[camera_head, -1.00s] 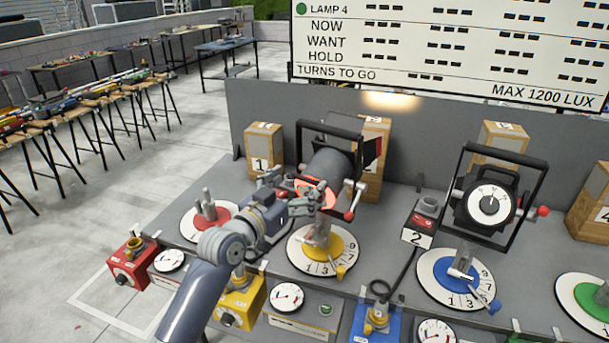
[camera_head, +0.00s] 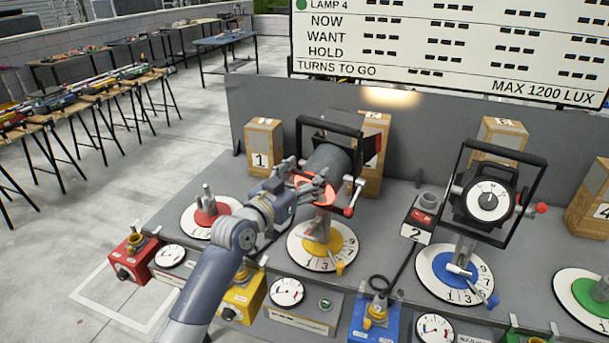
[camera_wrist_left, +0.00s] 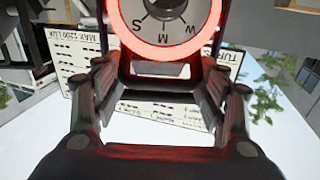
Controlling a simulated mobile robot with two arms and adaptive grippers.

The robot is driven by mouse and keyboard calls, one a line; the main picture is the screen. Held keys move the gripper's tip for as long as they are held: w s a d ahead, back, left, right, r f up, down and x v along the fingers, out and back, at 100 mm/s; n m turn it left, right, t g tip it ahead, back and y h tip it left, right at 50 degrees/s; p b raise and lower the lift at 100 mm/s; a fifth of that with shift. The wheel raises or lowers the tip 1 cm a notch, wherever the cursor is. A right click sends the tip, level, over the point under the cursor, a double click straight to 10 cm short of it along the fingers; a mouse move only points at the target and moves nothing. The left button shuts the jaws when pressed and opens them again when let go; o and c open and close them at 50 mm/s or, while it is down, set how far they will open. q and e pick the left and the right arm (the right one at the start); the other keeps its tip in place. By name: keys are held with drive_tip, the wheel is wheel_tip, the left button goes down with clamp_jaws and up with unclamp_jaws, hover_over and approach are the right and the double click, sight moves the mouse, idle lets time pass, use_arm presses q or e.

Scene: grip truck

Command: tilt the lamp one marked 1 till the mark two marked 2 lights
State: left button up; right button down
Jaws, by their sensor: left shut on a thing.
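The lamp (camera_head: 328,158), a dark grey drum in a black yoke, stands over a yellow-hubbed numbered dial (camera_head: 322,248). Its rear has a glowing red ring, which also fills the top of the left wrist view (camera_wrist_left: 121,30) around a lettered dial. My left gripper (camera_head: 322,188) is at this rear end, shut on the lamp's rear part; the exact contact is unclear. The lamp's own number is not visible. A wooden box (camera_head: 262,137) marked 1 stands behind left. My right gripper is not in view.
A second lamp (camera_head: 490,200) in a black frame stands right, over a blue dial (camera_head: 455,275). A red dial (camera_head: 208,222) lies left of my arm. A light patch (camera_head: 391,96) shows on the grey back panel. Gauges and coloured boxes line the front edge.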

use_arm(q)
drive_tip(key=shift+w+r, duration=0.1)
drive_tip(key=shift+r, duration=0.25)
drive_tip(key=r, duration=0.1)
drive_tip(key=w+d+r, duration=0.1)
drive_tip(key=shift+w+r+p, duration=0.25)
drive_tip(key=shift+r+p, duration=0.1)
drive_tip(key=shift+w+d+r, duration=0.1)
drive_tip(key=shift+w+d, duration=0.1)
drive_tip(key=o, duration=1.6)
drive_tip(key=shift+s+a, duration=0.1)
drive_tip(key=shift+s, duration=0.05)
drive_tip(key=shift+f, duration=0.2)
